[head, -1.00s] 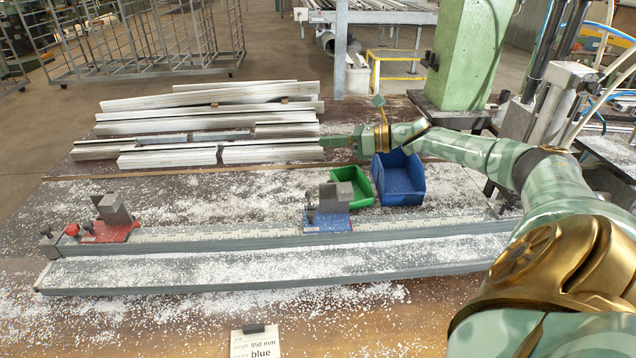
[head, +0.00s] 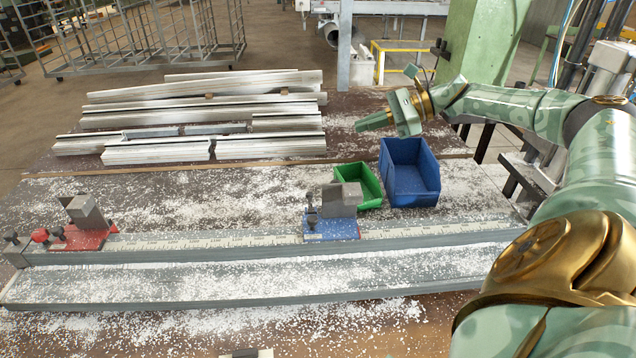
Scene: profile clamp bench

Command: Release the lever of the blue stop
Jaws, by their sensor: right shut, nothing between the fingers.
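The blue stop (head: 331,229) sits on the scaled rail (head: 200,243), right of the rail's middle, with a grey block on its top. Its small dark lever (head: 311,207) stands at the block's left side; its exact setting is too small to tell. The red stop (head: 84,236) sits near the rail's left end, with a red knob beside it. My right gripper (head: 362,124) is shut and empty, in the air above and behind the blue stop, pointing left. It is apart from the stop. My left gripper is not in view.
A green bin (head: 368,193) and a blue bin (head: 412,190) stand behind the rail, just right of the blue stop. Aluminium profiles (head: 200,112) lie stacked at the back left. White chips cover much of the bench. The air over the rail is clear.

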